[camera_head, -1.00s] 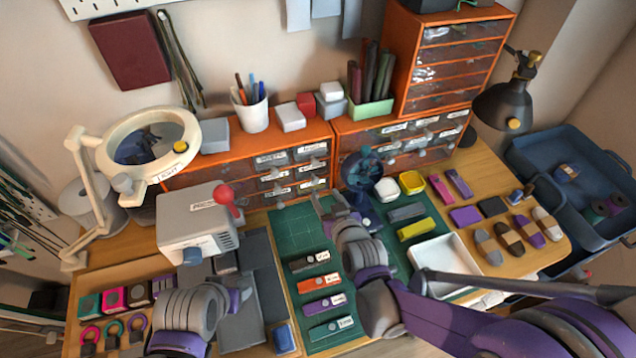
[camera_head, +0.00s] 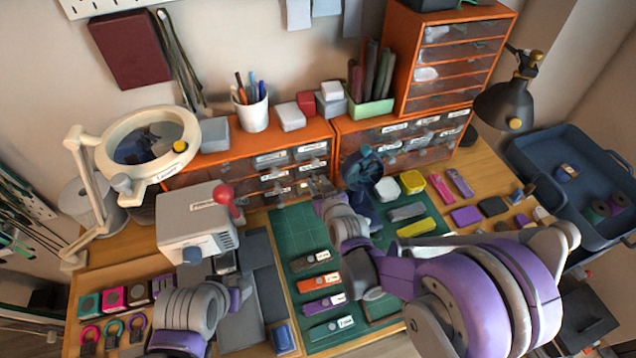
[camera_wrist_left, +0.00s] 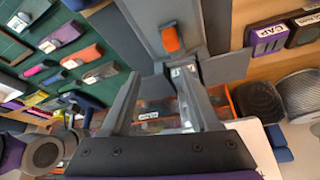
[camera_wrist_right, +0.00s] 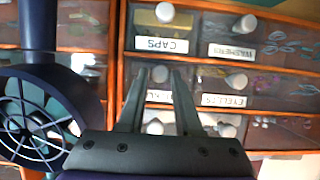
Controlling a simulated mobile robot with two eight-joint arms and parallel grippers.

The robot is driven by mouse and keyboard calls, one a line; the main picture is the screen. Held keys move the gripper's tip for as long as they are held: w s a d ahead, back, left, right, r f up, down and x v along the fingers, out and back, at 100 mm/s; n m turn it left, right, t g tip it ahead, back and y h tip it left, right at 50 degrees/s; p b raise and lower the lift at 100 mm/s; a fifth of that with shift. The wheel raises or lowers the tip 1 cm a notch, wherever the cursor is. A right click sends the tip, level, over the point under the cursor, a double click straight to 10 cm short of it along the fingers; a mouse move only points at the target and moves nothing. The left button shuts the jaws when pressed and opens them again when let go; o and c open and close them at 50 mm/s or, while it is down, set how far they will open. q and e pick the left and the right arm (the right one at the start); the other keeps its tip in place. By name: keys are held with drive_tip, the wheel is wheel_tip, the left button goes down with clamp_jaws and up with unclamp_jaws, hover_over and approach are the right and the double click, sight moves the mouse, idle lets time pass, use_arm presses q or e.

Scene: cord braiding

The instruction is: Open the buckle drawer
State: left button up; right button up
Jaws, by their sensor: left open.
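The buckle drawer is probably the one whose partly hidden label (camera_wrist_right: 163,96) shows between my right fingers; only a few letters show. It sits in the orange drawer cabinet (camera_wrist_right: 121,40), seen upside down in the right wrist view. My right gripper (camera_wrist_right: 160,76) has its fingertips on either side of that drawer's pale knob (camera_wrist_right: 159,74). Its jaws stand partly apart, and contact with the knob is unclear. In the head view the right gripper (camera_head: 318,188) is at the left cabinet's front. My left gripper (camera_wrist_left: 160,78) is open and empty over the left bench.
A dark blue fan (camera_head: 361,170) stands close beside my right gripper. The grey press with a red knob (camera_head: 198,222) is to its left. A blue bin (camera_head: 560,145) is at the right.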

clamp_jaws()
idle(1.1)
